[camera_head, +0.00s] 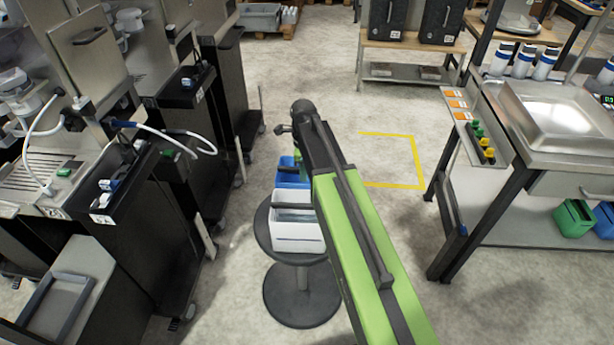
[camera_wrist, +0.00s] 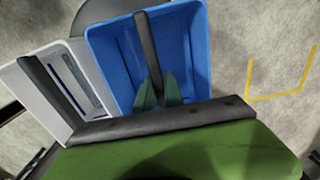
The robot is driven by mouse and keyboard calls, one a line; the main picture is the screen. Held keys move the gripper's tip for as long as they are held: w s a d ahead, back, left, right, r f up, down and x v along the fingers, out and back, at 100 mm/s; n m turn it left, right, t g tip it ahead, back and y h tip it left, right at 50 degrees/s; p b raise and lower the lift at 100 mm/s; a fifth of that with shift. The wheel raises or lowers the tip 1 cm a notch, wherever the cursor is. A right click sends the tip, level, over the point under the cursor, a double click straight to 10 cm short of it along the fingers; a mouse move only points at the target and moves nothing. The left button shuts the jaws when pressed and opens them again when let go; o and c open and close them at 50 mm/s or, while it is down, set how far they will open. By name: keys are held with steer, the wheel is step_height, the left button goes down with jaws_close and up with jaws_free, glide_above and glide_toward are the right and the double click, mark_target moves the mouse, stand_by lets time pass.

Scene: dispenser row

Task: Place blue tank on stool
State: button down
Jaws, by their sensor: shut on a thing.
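The round dark stool (camera_head: 263,228) stands on a single foot in the head view. The blue tank is just behind the white one, at the stool's far side. I cannot tell whether it touches the stool. My arm hides part of it.
Dark dispenser units with a white hose (camera_head: 178,138) stand close on the left. A sink table (camera_head: 560,115) with bottles stands on the right, a green tank (camera_head: 573,218) on its lower shelf. A yellow floor marking (camera_head: 400,186) lies on clear floor beyond my arm.

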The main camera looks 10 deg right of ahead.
steer(key=shift+f, duration=0.1)
steer(key=c, duration=1.5)
jaws_free()
steer(key=shift+o, duration=0.2)
step_height(320, 180, up, 13)
steer(key=p, duration=1.2)
steer(key=s+d+n, duration=0.1)
steer(key=s+n, duration=1.3)
steer(key=n, duration=0.7)
steer(key=shift+s+f+n, duration=0.3)
steer(key=shift+f, duration=0.05)
steer(key=shift+d, duration=0.1)
